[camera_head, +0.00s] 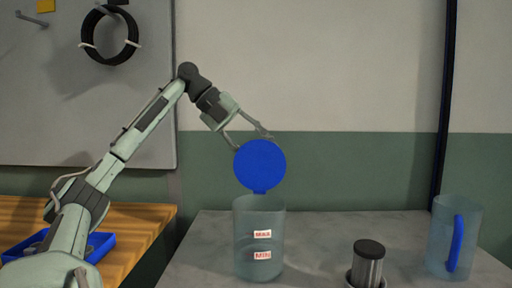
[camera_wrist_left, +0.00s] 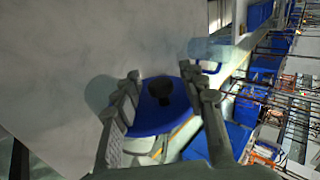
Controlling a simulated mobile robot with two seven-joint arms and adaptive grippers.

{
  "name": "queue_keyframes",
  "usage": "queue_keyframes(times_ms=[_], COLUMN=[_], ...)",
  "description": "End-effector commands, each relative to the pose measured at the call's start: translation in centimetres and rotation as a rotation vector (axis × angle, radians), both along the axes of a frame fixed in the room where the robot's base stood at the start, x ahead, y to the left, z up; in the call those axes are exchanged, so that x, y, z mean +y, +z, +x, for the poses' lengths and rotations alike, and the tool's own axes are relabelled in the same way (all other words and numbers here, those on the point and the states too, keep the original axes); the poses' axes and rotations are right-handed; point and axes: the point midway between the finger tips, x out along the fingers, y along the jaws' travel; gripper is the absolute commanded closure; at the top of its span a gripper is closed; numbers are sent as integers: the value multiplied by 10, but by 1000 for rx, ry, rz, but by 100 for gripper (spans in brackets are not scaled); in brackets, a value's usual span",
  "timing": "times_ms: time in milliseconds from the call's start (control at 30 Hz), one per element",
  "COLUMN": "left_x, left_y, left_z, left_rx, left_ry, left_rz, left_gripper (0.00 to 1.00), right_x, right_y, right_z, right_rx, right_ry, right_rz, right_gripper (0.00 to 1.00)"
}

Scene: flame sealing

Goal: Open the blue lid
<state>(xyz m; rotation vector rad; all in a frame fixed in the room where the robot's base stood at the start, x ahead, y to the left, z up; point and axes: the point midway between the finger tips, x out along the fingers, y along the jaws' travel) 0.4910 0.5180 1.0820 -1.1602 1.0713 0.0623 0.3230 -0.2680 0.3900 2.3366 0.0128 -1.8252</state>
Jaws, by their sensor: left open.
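The blue lid (camera_head: 260,165) stands raised on edge above a clear pitcher (camera_head: 258,238) with small red-and-white labels. Its lower edge meets the pitcher's rim at a small blue tab. My left gripper (camera_head: 253,142) is open at the top of the lid, its fingers pointing down and right. In the left wrist view, the blue lid (camera_wrist_left: 150,122) shows between and beyond the spread fingers of my left gripper (camera_wrist_left: 161,75). Whether the fingers touch the lid is unclear. My right gripper is not in view.
A metal cylinder with a black top (camera_head: 369,262) and a second clear pitcher with a blue handle (camera_head: 468,238) stand on the grey table (camera_head: 325,232), right of the lidded pitcher. A wooden bench (camera_head: 150,222) with a blue tray (camera_head: 103,245) is at left.

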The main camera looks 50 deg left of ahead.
Motion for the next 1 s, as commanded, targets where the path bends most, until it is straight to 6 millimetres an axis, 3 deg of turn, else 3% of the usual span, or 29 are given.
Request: queue_keyframes(times_ms=[500, 1000], left_x=[28, 34], left_y=[44, 52], left_z=[-31, -40], left_rx=[-6, 0], left_ry=[1, 1], left_rz=[-2, -1], left_gripper=[58, 58], right_x=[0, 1], right_y=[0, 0], right_z=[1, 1], right_rx=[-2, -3], right_ry=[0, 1], right_rz=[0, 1], right_gripper=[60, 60])
